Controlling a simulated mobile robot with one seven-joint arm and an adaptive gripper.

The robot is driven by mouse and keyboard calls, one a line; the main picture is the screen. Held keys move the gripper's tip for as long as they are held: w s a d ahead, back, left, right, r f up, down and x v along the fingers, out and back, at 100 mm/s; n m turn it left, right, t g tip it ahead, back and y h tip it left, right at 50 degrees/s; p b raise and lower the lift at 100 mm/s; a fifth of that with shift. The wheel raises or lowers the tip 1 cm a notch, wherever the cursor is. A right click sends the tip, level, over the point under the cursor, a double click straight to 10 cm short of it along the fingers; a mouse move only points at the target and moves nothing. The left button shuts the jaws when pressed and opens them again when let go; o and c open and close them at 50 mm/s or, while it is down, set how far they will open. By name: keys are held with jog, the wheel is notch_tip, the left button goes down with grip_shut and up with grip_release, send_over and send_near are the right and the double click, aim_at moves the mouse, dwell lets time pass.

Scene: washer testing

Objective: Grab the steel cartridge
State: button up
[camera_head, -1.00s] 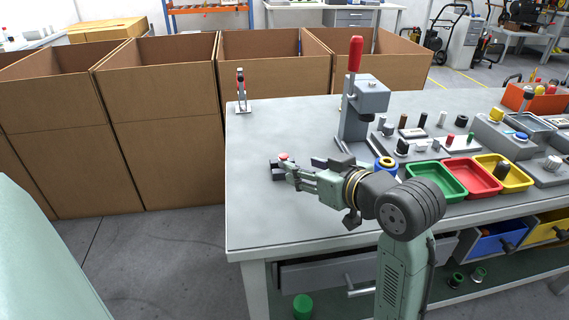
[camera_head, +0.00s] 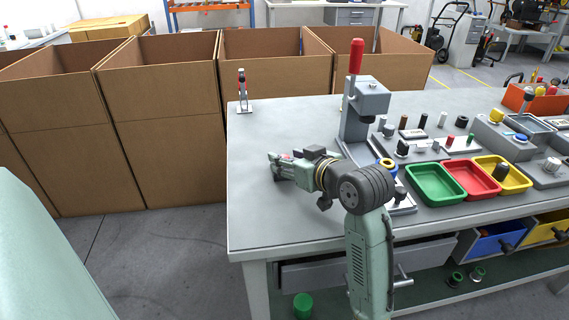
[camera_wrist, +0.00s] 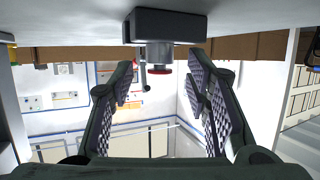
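A grey metal cylinder with a red end (camera_wrist: 159,54), likely the steel cartridge, is fixed to or standing on a dark block (camera_wrist: 165,25) on the table. The wrist view is upside down, so the cylinder hangs downward in it. My gripper (camera_wrist: 165,95) is open, with a patterned finger pad on each side and empty space between. The cylinder is ahead, roughly centred between the fingers, and I see no contact. In the head view my gripper (camera_head: 279,166) is low over the left half of the table and hides most of the block and cylinder.
A press with a red handle (camera_head: 368,98) stands behind and right of my arm. Green (camera_head: 437,184), red (camera_head: 470,180) and yellow (camera_head: 503,174) trays and small parts fill the right. A small clamp-like stand (camera_head: 242,92) is at the back left. The table's front left is clear.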

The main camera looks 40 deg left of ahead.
grip_shut()
dwell(0.3)
dwell(0.3)
